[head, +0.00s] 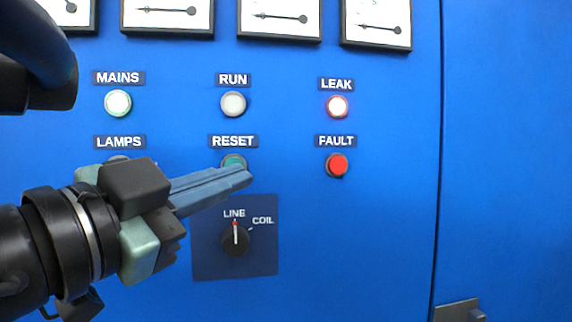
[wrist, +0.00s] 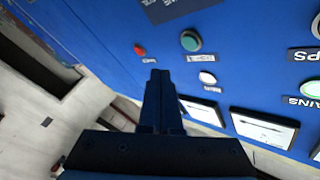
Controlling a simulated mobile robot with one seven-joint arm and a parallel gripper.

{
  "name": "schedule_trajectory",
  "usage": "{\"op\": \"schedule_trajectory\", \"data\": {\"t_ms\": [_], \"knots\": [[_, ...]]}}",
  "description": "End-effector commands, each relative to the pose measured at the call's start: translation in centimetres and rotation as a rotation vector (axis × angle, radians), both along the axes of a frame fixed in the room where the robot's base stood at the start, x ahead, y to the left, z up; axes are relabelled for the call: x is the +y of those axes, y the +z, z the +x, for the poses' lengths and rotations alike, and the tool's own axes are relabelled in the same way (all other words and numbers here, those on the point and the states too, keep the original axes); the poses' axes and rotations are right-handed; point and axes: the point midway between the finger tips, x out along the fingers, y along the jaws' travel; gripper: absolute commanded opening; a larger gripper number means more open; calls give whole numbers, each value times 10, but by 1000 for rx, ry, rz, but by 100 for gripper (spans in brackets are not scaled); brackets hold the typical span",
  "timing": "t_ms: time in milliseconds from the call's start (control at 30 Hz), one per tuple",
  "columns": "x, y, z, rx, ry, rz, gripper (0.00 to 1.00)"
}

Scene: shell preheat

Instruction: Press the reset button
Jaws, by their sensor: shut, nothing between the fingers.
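The green reset button (head: 234,160) sits on the blue panel under the RESET label (head: 233,141). In the head view its lower part is hidden behind my gripper (head: 247,176). The button also shows in the wrist view (wrist: 190,40), up and to the right of the fingertips. My gripper (wrist: 160,74) is shut and empty, with its fingers together. In the wrist view the fingertips and the button are apart in the picture. I cannot tell how far the tips are from the panel.
A selector knob (head: 236,239) marked LINE and COIL is below the fingers. A red FAULT button (head: 337,165) is to the right. The LEAK lamp (head: 337,106) glows red, the MAINS lamp (head: 118,103) glows pale green, and the RUN lamp (head: 233,104) looks unlit. Gauges line the top.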

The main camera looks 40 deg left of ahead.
Motion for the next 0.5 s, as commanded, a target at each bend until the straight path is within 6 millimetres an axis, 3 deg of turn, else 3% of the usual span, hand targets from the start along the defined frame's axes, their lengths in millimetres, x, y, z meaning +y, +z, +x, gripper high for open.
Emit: {"op": "schedule_trajectory", "data": {"t_ms": [233, 500], "knots": [[23, 1, 19, 0, 0, -1, 0], [31, 1, 26, -3, 1, 1, 0]]}}
